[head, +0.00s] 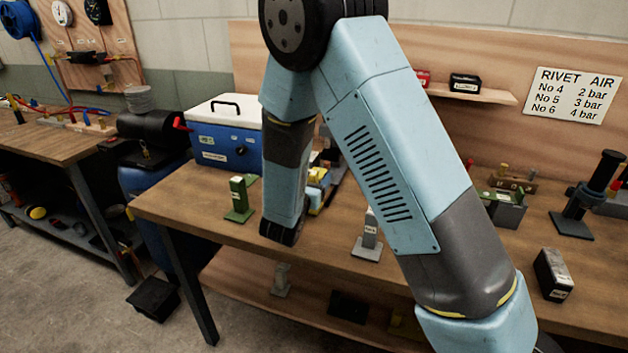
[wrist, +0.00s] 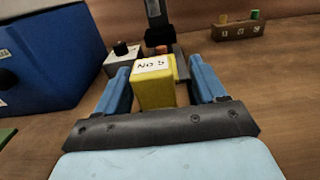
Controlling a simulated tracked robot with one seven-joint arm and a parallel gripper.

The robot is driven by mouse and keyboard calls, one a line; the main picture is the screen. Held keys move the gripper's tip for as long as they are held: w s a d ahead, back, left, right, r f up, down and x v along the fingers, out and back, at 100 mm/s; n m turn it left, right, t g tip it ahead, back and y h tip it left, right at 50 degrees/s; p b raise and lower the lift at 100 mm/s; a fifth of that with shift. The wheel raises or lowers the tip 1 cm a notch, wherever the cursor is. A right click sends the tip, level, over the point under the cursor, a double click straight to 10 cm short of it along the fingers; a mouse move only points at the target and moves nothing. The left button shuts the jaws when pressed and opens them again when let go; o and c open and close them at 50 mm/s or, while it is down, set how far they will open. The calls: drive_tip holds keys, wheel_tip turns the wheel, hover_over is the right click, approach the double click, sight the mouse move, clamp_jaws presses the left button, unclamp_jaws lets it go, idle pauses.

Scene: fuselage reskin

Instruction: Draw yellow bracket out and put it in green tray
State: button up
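The yellow bracket (wrist: 154,92), marked "NO 5" on its top face, stands between the two blue fingers of my gripper (wrist: 159,70) in the wrist view. A gap shows between the bracket and each finger, so the gripper is open around it. In the head view a bit of yellow (head: 318,178) shows beside my arm, which hides most of the gripper there. The bracket's lower part and its seat are hidden. I cannot pick out a green tray for certain.
A blue cool box (head: 220,135) with a white lid stands to the left; it also fills the wrist view's left side (wrist: 45,65). A green upright bracket (head: 239,200) and a grey one (head: 369,238) stand nearby. A black block (head: 553,275) sits at right.

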drive_tip(key=shift+o, duration=0.2)
drive_tip(key=shift+s, duration=0.1)
drive_tip(key=v, duration=1.3)
drive_tip(key=shift+s+a+f, duration=0.1)
drive_tip(key=shift+s+a, duration=0.05)
drive_tip(key=shift+s, duration=0.1)
drive_tip(key=s+d+r+m+g+h, duration=0.2)
drive_tip(key=d+r+m+g, duration=0.2)
drive_tip(key=d+m, duration=0.3)
drive_tip(key=s+d+r+m+g+h, duration=0.1)
drive_tip(key=s+d+r+m+g, duration=0.25)
drive_tip(key=d, duration=0.55)
drive_tip(key=s+d+r+m+g+h, duration=0.15)
drive_tip(key=d+r+m+g, duration=0.25)
drive_tip(key=d+m+g, duration=0.4)
drive_tip(key=s+d+r+m+t+y, duration=0.3)
drive_tip(key=s+r+m+t+y, duration=0.1)
drive_tip(key=s+r+m+y, duration=0.6)
drive_tip(key=s+m+y, duration=0.1)
drive_tip(key=m, duration=0.2)
drive_tip(key=shift+s+d, duration=0.15)
drive_tip(key=shift+s, duration=0.25)
